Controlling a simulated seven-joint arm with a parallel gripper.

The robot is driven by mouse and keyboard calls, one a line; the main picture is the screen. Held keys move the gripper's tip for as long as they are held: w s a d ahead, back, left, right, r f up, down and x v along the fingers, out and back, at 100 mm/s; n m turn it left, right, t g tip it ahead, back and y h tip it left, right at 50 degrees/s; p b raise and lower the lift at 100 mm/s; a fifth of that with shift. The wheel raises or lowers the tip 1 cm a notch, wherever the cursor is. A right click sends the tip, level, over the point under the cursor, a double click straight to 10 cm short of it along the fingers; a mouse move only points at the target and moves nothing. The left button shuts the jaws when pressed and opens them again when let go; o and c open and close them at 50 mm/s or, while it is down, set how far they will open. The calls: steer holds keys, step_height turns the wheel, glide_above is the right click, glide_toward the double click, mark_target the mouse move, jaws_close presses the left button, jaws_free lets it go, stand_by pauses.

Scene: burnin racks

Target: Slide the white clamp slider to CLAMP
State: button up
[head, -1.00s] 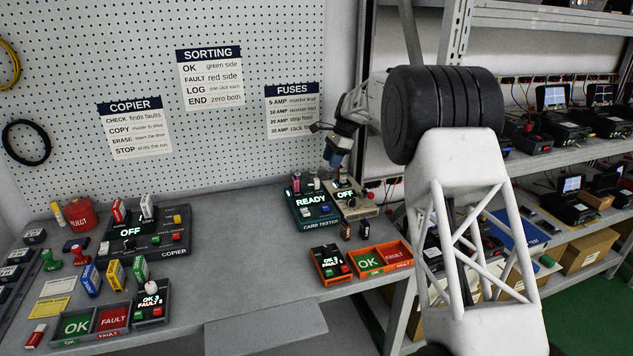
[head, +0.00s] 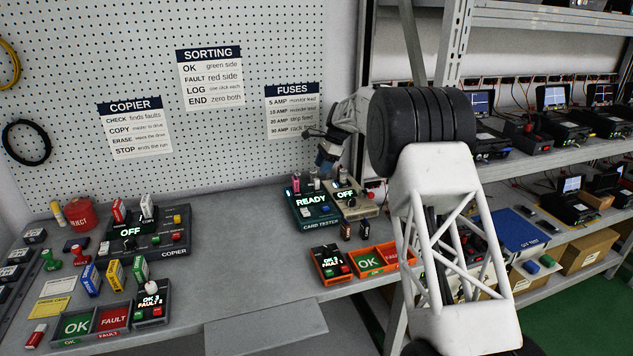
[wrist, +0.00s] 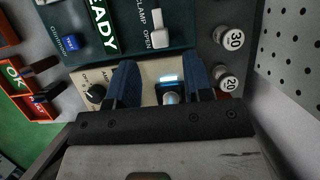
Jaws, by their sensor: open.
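The white clamp slider (wrist: 157,28) shows in the wrist view on the dark green face of the card tester (wrist: 180,12), between printed CLAMP and OPEN labels. Its white knob appears close to the OPEN label. In the head view the card tester (head: 300,213) reads READY; the slider is too small to make out there. My gripper (wrist: 160,76) is open, its two blue fingers apart over the beige unit beside the tester, with nothing gripped. In the head view my gripper (head: 327,160) hangs above the back of the tester and the beige unit.
The beige unit (head: 358,209) reads OFF and has a black knob (wrist: 96,93). Fuse holders marked 30 (wrist: 230,38) and 20 (wrist: 227,78) stand nearby. An orange-edged OK/FAULT tray (head: 383,273) lies in front. The pegboard (head: 260,25) rises behind the bench.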

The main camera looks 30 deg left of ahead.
mark_target(317, 179)
steer(key=shift+x, duration=3.35)
steer(key=shift+c, duration=0.2)
jaws_close()
